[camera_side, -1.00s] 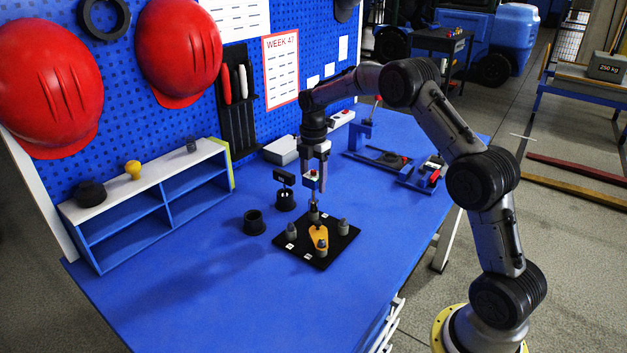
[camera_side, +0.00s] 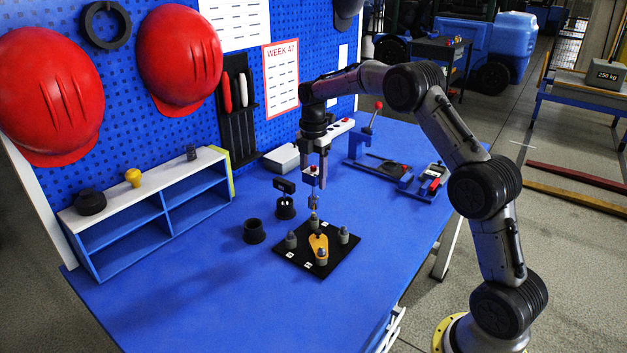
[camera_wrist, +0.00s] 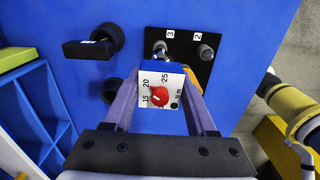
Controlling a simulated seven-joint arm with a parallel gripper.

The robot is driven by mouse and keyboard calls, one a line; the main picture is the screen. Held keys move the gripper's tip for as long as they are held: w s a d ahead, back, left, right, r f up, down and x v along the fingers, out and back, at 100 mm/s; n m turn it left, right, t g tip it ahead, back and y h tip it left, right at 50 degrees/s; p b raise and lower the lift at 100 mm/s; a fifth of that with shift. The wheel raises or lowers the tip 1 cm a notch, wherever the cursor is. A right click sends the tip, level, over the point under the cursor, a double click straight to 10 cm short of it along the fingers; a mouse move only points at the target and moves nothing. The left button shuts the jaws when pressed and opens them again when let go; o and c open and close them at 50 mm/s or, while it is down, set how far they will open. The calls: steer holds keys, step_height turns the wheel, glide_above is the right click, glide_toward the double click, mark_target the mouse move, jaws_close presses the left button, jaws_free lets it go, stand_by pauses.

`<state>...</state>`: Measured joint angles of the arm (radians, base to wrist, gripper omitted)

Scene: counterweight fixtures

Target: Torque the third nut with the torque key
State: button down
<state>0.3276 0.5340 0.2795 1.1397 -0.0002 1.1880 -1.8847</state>
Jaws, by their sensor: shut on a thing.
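My gripper (camera_side: 313,180) points down, shut on the torque key (camera_wrist: 160,95). The key has a white face with a red dial and the marks 15, 20, 25 and N m. Its metal shaft (camera_side: 313,203) hangs over the far post with its nut (camera_side: 314,223) on the black plate (camera_side: 290,257). In the wrist view the shaft end lies beside the label 3 (camera_wrist: 170,33); I cannot tell whether it touches the nut. Other nuts stand at the left (camera_side: 291,241), right (camera_side: 343,236) and near corner (camera_side: 322,257).
A black cup (camera_side: 254,232) and a holder with a black block on top (camera_side: 285,205) stand left of the plate. A blue-white shelf (camera_side: 150,205) is farther left. A blue lever fixture (camera_side: 375,165) stands behind right. The front table is clear.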

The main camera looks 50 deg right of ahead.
mark_target(313, 166)
steer(key=shift+r, duration=0.2)
steer(key=shift+r, duration=1.5)
